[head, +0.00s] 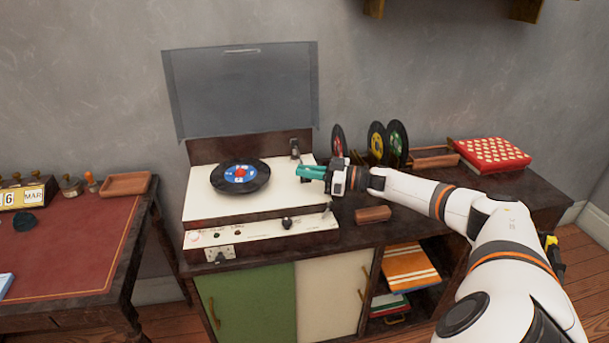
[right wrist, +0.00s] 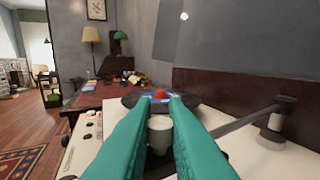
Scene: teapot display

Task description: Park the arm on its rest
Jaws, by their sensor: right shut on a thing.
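The cream record player (head: 207,203) stands on a dark cabinet with its lid open. A black record with a blue label (head: 256,181) lies on its platter; it also shows beyond the fingertips in the right wrist view (right wrist: 131,101). The tonearm's pivot post (head: 295,147) is at the player's back right. In the right wrist view, the tonearm (right wrist: 240,121) runs from the post towards my teal fingers. My right gripper (head: 299,172), right of the record, is shut on the tonearm's pale end piece (right wrist: 160,133). The arm's rest cannot be made out. My left gripper is out of view.
The raised grey lid (head: 240,92) stands behind the player. Upright records (head: 377,143), a wooden tray (head: 433,157) and a red patterned box (head: 491,155) are at the right. A small wooden block (head: 373,214) lies near the cabinet's front edge. A red-topped desk (head: 75,245) is at the left.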

